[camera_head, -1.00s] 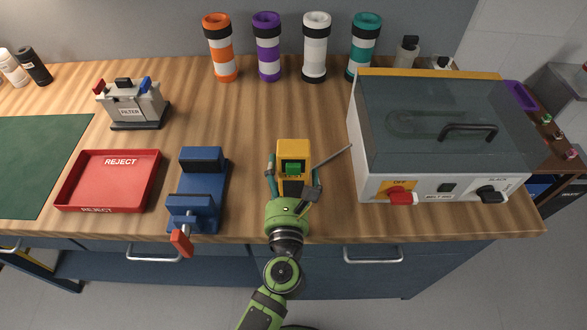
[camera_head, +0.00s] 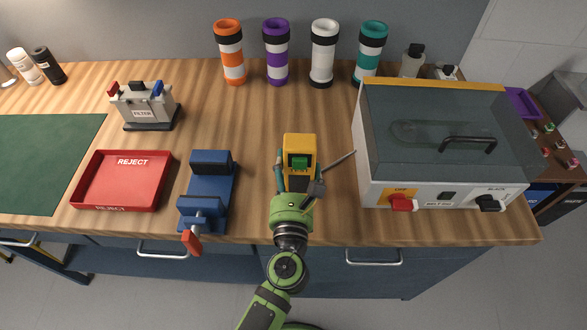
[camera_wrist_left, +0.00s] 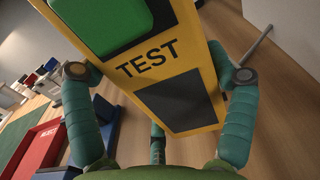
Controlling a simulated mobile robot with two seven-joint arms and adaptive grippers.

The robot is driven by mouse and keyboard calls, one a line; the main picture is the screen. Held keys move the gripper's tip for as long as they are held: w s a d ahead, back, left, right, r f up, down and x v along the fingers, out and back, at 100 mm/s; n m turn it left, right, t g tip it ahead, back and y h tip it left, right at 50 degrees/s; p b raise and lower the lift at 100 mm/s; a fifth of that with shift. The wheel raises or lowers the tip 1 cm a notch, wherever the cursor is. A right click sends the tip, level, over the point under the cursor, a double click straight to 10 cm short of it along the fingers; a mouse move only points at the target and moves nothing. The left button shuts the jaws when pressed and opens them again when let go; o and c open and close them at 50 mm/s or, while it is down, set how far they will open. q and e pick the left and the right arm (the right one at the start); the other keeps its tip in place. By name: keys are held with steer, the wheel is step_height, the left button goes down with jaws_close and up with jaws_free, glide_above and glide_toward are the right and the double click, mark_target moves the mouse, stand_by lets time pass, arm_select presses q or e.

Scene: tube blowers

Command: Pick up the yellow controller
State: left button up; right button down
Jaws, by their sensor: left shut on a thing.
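The yellow controller (camera_head: 300,147) stands up in my left gripper (camera_head: 297,178), between the blue vise and the grey machine in the head view. It has a green button and dark panels. In the left wrist view the controller (camera_wrist_left: 158,62) fills the middle, marked TEST, with a teal finger of my left gripper (camera_wrist_left: 155,85) against each side. The left gripper is shut on it. A thin grey rod (camera_head: 338,160) sticks out to the right beside it. Whether the controller's base touches the table is hidden by the gripper. My right gripper is not in view.
A blue vise (camera_head: 208,185) and red reject tray (camera_head: 122,180) are to the left. The grey machine (camera_head: 440,130) with red and black knobs is close on the right. Several striped tubes (camera_head: 277,50) line the back. The wood table (camera_head: 230,115) is clear behind the controller.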

arm_select(q)
steer(key=s+b, duration=0.6)
steer(key=s, duration=1.1)
steer(key=p, duration=0.3)
glide_toward(293, 189)
steer(key=shift+w+r, duration=1.3)
steer(key=shift+r, duration=0.35)
steer(key=shift+w+p, duration=0.85)
steer(key=shift+w, duration=3.25)
steer(key=shift+f+b, duration=1.65)
steer(key=shift+f, duration=0.1)
steer(key=o, duration=1)
steer(key=c, duration=0.7)
steer(key=shift+o, duration=0.2)
